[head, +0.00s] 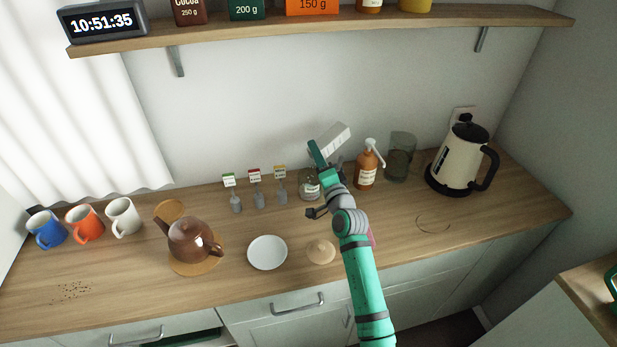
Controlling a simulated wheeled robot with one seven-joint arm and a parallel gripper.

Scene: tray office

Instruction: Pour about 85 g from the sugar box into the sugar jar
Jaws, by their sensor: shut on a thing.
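My gripper (317,154) is shut on a white box (336,138), which I take to be the sugar box. The box is held tilted in the air in front of the back wall. A glass jar (309,186) with a pale label stands on the counter just below the gripper, partly hidden by my arm. It looks like the sugar jar, but its label is too small to read. I cannot see its mouth clearly, how full it is, or whether anything is falling from the box. A round wooden lid (321,251) lies on the counter in front.
An amber pump bottle (367,168), a grey-green glass container (400,157) and a kettle (458,163) stand to the right. Several small labelled stands (256,190), a teapot (190,240), a white plate (267,253) and mugs (84,224) are left. A shelf (330,29) runs above.

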